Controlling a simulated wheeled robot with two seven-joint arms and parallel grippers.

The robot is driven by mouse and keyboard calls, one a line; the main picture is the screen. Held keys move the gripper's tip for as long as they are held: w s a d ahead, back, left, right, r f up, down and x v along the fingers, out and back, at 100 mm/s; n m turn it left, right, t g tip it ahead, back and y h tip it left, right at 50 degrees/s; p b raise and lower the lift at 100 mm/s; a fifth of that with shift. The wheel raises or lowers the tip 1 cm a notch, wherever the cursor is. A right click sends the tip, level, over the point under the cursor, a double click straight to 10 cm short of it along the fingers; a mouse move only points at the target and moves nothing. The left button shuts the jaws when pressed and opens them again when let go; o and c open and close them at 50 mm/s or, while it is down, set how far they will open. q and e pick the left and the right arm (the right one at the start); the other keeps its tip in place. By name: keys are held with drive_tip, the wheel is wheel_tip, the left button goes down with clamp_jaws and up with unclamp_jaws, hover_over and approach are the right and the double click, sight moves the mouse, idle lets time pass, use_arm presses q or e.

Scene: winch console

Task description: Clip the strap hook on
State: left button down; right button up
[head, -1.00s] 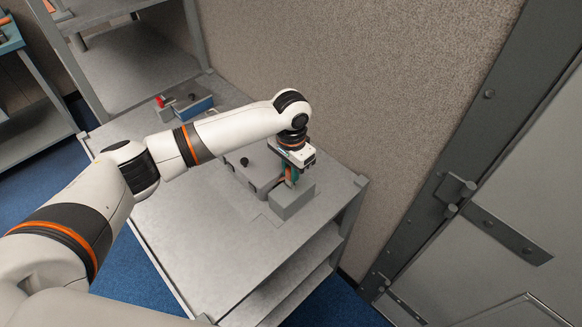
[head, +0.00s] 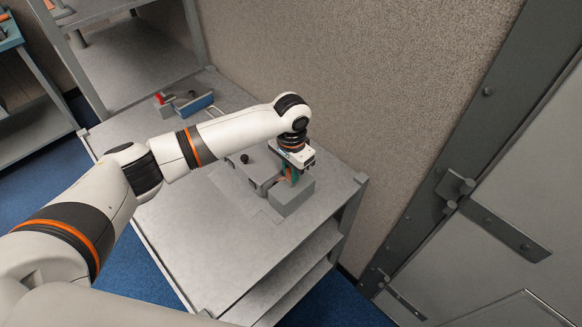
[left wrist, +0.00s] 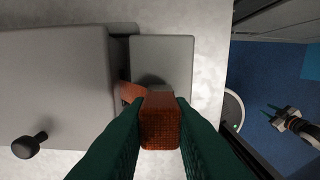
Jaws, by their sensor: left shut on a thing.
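My left gripper (left wrist: 156,122) is shut on an orange-brown textured piece (left wrist: 160,120), which looks like the strap hook's grip. In the left wrist view it lies between the green fingers, over the near edge of a small grey block (left wrist: 175,55). A dark rounded part shows just beyond it, partly hidden. A bit of orange-brown material (left wrist: 131,92) shows left of it, beside the gap between the block and a larger grey box (left wrist: 60,85). In the head view the left gripper (head: 290,177) points down at the block (head: 293,199). Whether the hook is engaged is hidden.
The larger box carries a black knob (left wrist: 30,145). Both stand on a grey bench top (head: 205,240) near its right end. A blue bar (head: 196,106) with red and grey parts lies at the back. A beige wall rises behind; the front of the bench is clear.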

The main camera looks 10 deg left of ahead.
use_arm(q)
drive_tip(key=shift+f, duration=0.1)
drive_tip(key=c, duration=1.2)
unclamp_jaws()
